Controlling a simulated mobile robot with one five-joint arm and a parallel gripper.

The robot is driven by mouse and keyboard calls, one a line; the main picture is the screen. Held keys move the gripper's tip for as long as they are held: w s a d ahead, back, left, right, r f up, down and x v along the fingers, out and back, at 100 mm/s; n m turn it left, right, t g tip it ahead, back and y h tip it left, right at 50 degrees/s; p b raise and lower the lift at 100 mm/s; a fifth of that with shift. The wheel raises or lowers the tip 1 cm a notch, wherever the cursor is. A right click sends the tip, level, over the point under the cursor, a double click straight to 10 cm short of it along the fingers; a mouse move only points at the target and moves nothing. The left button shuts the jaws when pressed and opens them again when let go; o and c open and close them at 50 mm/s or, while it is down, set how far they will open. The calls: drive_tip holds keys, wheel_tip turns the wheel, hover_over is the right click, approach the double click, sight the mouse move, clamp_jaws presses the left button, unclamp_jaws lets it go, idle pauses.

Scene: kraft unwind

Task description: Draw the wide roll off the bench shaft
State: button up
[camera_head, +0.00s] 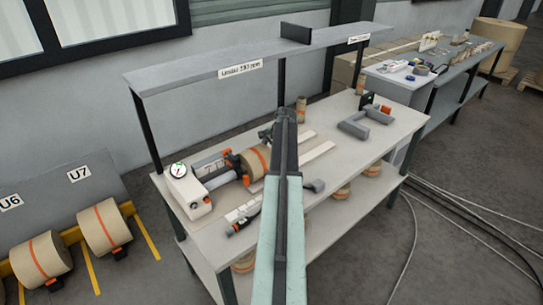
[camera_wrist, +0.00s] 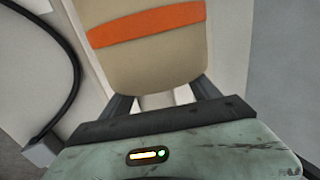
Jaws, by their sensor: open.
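The wide tan roll (camera_head: 250,165) with an orange band sits at the right end of the bench shaft (camera_head: 212,166), which runs out from a white unit with a dial (camera_head: 187,192). In the wrist view, a tan roll with an orange band (camera_wrist: 150,62) fills the upper middle, close ahead of my gripper (camera_wrist: 163,92). The dark fingers are spread apart at its lower edge. I cannot tell whether they touch it. In the head view, my arm crosses the bench and partly hides the area right of the roll.
The bench (camera_head: 370,140) has an overhead shelf (camera_head: 245,56) on posts. A grey U-shaped holder (camera_head: 355,125) stands at the right. Several rolls lie on the lower shelf. Banded rolls (camera_head: 104,226) rest on a rack at the left. Cables cross the floor at the right.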

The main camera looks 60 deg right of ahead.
drive_tip(key=shift+f, duration=0.1)
drive_tip(key=shift+c, duration=0.3)
clamp_jaws()
drive_tip(key=c, duration=0.9)
unclamp_jaws()
clamp_jaws()
drive_tip(key=shift+d, duration=0.1)
drive_tip(key=shift+s+d, duration=0.55)
drive_tip(key=shift+d, duration=1.05)
drive_tip(key=shift+s+d, duration=0.5)
drive_tip(key=shift+d, duration=1.05)
drive_tip(key=shift+s+d, duration=0.55)
drive_tip(key=shift+d, duration=1.05)
